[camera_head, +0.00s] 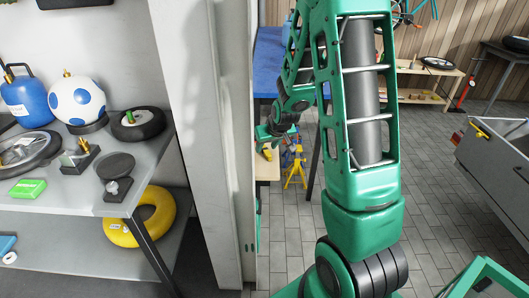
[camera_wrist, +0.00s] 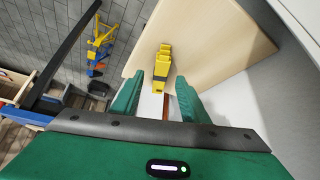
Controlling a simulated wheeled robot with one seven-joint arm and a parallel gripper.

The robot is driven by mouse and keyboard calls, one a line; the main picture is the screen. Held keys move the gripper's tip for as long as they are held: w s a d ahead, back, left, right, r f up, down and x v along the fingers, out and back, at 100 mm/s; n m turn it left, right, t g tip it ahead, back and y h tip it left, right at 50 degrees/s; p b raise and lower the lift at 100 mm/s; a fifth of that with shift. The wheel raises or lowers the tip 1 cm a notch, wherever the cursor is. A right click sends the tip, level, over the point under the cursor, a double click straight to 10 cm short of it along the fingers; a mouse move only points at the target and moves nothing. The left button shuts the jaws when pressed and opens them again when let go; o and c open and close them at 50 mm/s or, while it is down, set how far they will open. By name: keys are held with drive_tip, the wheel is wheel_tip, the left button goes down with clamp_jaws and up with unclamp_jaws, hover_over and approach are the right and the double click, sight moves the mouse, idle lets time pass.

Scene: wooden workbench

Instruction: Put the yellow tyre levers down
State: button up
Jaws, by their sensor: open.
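The yellow tyre levers (camera_wrist: 162,66) show as a small stacked bundle in the wrist view, over a light wooden board (camera_wrist: 215,45). My gripper (camera_wrist: 159,84) is open, with one green finger on each side of the near end of the levers. A gap shows between the levers and each finger. I cannot tell for sure whether the levers lie flat on the board. In the head view my gripper (camera_head: 268,140) is far off and small, just above the yellow levers (camera_head: 267,154), partly hidden by the grey post's edge.
A yellow stand (camera_head: 295,172) is on the tiled floor beside the board; it also shows in the wrist view (camera_wrist: 98,48). A blue-topped bench (camera_head: 267,62) is behind. A grey post (camera_head: 205,130) and a loaded shelf (camera_head: 75,200) are at left. A pale wall borders the board.

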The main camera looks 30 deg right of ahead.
drive_tip(key=shift+w+f, duration=0.35)
drive_tip(key=shift+f, duration=0.2)
clamp_jaws()
drive_tip(key=shift+r, duration=0.1)
